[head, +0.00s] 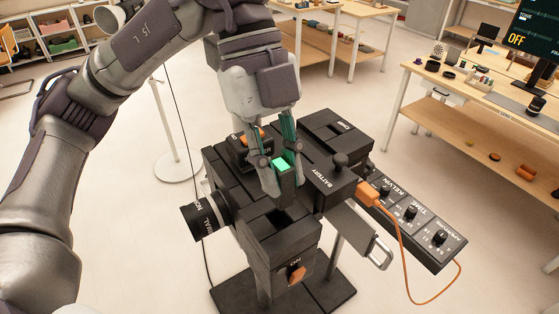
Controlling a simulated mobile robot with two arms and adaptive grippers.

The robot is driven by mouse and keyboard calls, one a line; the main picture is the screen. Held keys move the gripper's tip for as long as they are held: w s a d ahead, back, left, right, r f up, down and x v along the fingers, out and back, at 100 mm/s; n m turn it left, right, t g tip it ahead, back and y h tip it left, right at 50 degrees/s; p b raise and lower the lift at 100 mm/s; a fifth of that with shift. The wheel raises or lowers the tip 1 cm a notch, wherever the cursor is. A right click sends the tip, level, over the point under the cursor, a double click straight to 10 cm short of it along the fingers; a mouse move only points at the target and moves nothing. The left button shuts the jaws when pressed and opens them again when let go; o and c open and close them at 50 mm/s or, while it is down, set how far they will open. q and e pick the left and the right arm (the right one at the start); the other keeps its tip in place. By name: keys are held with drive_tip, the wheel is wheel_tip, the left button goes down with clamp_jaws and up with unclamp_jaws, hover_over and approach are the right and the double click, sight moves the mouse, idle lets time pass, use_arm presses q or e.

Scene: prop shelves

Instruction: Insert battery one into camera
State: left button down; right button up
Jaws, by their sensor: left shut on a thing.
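The camera (275,236) is a large black body on a stand in the middle of the head view. A lens (204,217) points out to its left. The word BATTERY shows on its top right block (325,175). My left gripper (272,178) points down over the camera's top. It is shut on a dark battery (286,188) with a glowing green top face. The battery stands upright at the camera's top opening; its lower end is hidden, so I cannot tell how deep it sits. My right gripper is not in view.
A panel with KELVIN and TIME knobs (411,212) juts from the camera's right side, with an orange plug and cable (402,250). A metal handle (379,253) sticks out below. Tables (495,105) with small items stand at back right. A monitor reads OFF.

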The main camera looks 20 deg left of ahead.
sight(278, 205)
use_arm(q)
drive_tip(key=shift+s+f+b, duration=0.1)
drive_tip(key=shift+f+b, duration=0.4)
drive_tip(key=shift+f, duration=0.35)
drive_tip(key=shift+s+f+b, duration=0.1)
drive_tip(key=shift+f+b, duration=0.45)
drive_tip(key=shift+f, duration=0.1)
drive_tip(key=shift+r, duration=0.2)
drive_tip(key=shift+f, duration=0.15)
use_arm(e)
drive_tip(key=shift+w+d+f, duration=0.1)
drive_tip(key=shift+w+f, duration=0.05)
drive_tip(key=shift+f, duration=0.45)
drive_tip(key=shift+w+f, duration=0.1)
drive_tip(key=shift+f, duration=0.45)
use_arm(q)
drive_tip(key=shift+f, duration=0.15)
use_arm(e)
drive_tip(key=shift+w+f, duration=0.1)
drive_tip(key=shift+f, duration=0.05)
use_arm(q)
drive_tip(key=shift+f+b, duration=1.35)
drive_tip(key=shift+f, duration=0.35)
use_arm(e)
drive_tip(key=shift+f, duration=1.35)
